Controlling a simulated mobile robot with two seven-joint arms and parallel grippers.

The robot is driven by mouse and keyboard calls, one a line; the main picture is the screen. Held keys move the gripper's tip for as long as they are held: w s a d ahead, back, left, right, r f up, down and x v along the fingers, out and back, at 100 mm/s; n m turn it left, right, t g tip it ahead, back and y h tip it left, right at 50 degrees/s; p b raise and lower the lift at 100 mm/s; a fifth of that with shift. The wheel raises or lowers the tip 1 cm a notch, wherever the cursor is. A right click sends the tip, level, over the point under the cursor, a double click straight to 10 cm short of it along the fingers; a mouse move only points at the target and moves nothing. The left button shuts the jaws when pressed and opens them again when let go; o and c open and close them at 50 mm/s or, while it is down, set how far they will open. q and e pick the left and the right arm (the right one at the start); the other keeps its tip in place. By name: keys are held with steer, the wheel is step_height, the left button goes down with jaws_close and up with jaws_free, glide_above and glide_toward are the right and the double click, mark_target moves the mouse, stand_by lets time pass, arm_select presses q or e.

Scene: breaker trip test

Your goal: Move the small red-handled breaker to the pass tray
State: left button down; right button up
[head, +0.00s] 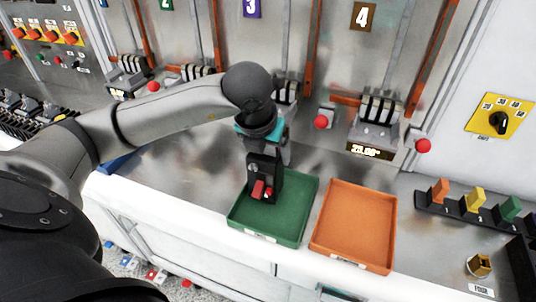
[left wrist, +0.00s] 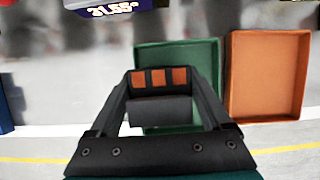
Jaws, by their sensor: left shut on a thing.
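My left gripper (head: 264,178) is above the green tray (head: 296,228) at the front of the bench. It is shut on a small dark breaker with a red handle (head: 258,190), which shows low between the fingers. In the left wrist view, the dark breaker body (left wrist: 160,110) sits between the fingers (left wrist: 160,95), with the green tray (left wrist: 207,58) behind it. Whether the breaker touches the tray floor cannot be told. The tray's front label is too small to read. My right gripper is not in view.
An empty orange tray (head: 352,232) stands just right of the green one. Test stations with red knobs (head: 320,122) and a numeric display (head: 370,152) line the back. A rack of coloured pieces (head: 474,202) and a brass fitting (head: 480,265) are at right.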

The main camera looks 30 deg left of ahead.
mark_target(260, 182)
arm_select(q)
steer(key=shift+f, duration=0.4)
steer(key=shift+f, duration=0.2)
jaws_free()
steer(key=shift+r, duration=0.15)
steer(key=shift+s+r, duration=0.1)
steer(key=shift+r, duration=0.3)
steer(key=v, duration=1.1)
steer(key=shift+s, duration=0.2)
